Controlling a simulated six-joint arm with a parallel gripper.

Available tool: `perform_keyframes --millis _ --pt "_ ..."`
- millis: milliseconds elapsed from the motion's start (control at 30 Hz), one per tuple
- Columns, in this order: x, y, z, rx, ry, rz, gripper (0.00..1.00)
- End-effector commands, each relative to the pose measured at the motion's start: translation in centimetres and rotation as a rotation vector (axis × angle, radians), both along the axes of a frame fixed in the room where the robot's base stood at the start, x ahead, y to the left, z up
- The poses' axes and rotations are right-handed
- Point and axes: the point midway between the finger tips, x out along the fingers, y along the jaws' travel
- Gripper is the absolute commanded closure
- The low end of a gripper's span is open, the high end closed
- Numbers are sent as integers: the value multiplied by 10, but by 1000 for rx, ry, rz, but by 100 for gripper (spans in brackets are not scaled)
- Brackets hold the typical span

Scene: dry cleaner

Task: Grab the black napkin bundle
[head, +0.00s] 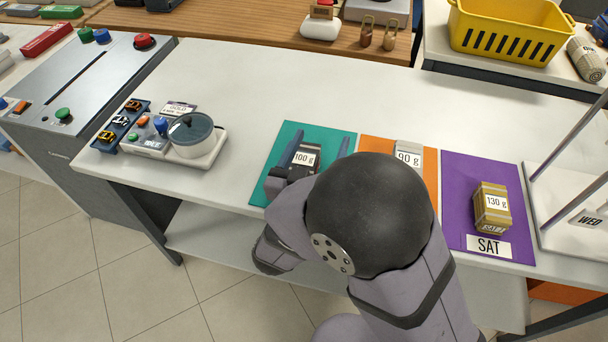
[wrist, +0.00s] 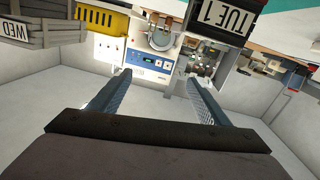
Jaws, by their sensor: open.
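A bundle with a white "100 g" label (head: 305,157) is on the teal mat (head: 289,137) in the head view. What shows around the label is dark, and much of it is hidden by my gripper and arm. My gripper (head: 317,143) is open over this mat, its two blue-grey fingers on either side of the label in the picture. Whether they touch the bundle I cannot tell. In the wrist view, my gripper (wrist: 160,82) shows spread fingers with no bundle seen between them. A dark "TUE 1" piece (wrist: 225,17) is beyond the fingers, at the top.
A "90 g" bundle (head: 408,157) sits on an orange mat, partly behind my arm. A gold "130 g" bundle (head: 492,208) stands on a purple mat (head: 460,180). A pot-like device (head: 192,137) is at left. The table behind the mats (head: 300,85) is clear.

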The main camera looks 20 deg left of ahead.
Motion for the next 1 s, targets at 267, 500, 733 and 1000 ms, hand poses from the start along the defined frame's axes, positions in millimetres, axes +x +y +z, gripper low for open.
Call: perform_keyframes --millis 267,500,733,1000 --pt "-41 30 -53 47 -50 62 30" --pt "-51 38 -75 111 -12 92 30" --pt "-43 38 -74 115 -10 91 30" --pt "-29 38 -75 115 -10 93 30"
